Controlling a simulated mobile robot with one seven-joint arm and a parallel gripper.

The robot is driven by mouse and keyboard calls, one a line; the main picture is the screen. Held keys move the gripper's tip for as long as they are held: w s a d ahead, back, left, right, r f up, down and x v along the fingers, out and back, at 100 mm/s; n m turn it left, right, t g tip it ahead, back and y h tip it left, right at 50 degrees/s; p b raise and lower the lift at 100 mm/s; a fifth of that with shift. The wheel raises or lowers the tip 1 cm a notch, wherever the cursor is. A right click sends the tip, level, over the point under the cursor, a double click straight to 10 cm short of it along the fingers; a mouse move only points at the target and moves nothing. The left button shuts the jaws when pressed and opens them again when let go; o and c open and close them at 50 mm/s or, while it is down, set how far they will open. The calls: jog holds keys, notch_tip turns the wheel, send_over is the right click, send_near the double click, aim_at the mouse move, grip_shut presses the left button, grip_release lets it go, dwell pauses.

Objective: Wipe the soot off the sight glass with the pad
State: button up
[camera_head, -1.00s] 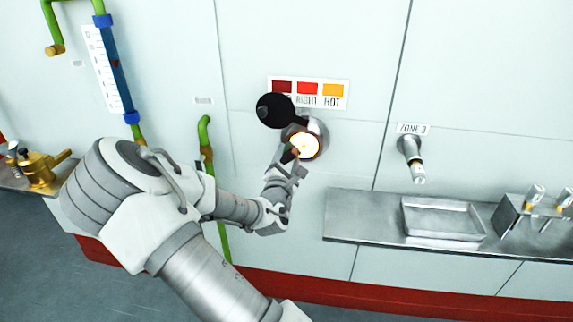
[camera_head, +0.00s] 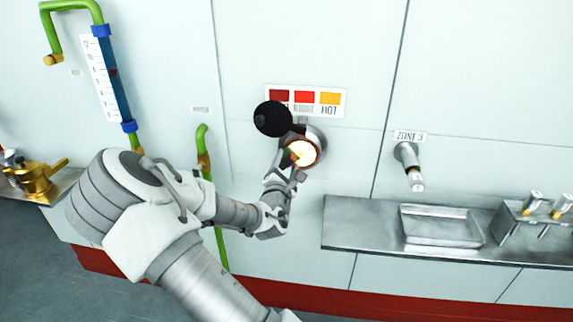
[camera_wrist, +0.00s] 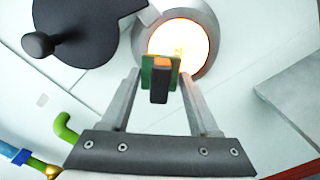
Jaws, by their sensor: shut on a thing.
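The sight glass (camera_head: 304,152) glows pale yellow inside a round metal rim on the wall. It also shows in the wrist view (camera_wrist: 181,42), bright, with its lower part hidden behind the pad; I cannot make out soot clearly. The pad (camera_wrist: 147,72) is a small green block with a dark and orange handle. My gripper (camera_wrist: 160,82) is shut on the pad and holds it in front of the lower glass. I cannot tell whether the pad touches the glass. In the head view my gripper (camera_head: 287,167) is at the glass's lower left.
A round black cover (camera_head: 272,118) with a knob is swung aside at the glass's upper left. A colour chart (camera_head: 306,99) is above. A green pipe (camera_head: 203,150) stands left. A steel shelf (camera_head: 360,232) with a tray (camera_head: 440,226) is at right.

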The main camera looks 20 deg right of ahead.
aim_at(298, 159)
jog(key=shift+x, duration=0.85)
jog(key=shift+d, duration=0.15)
jog(key=shift+s+d+b, duration=0.15)
jog(key=shift+s+d, duration=0.5)
jog(key=shift+d, duration=0.25)
jog(key=shift+s+d+b, duration=0.15)
jog(key=shift+s+d, duration=0.5)
jog(key=shift+d, duration=0.25)
jog(key=shift+s+d+b, duration=0.15)
jog(key=shift+s+d, duration=0.5)
jog(key=shift+d, duration=0.25)
jog(key=shift+w+a+r, duration=0.1)
jog(key=shift+w+a, duration=0.5)
jog(key=shift+a, duration=0.2)
jog(key=shift+w+a, duration=0.65)
jog(key=shift+a, duration=0.15)
jog(key=shift+w+a, duration=0.35)
jog(key=shift+a, duration=0.3)
jog(key=shift+w+a, duration=0.4)
jog(key=shift+a, duration=0.2)
jog(key=shift+p+v, duration=0.5)
jog(key=shift+v, duration=2.55)
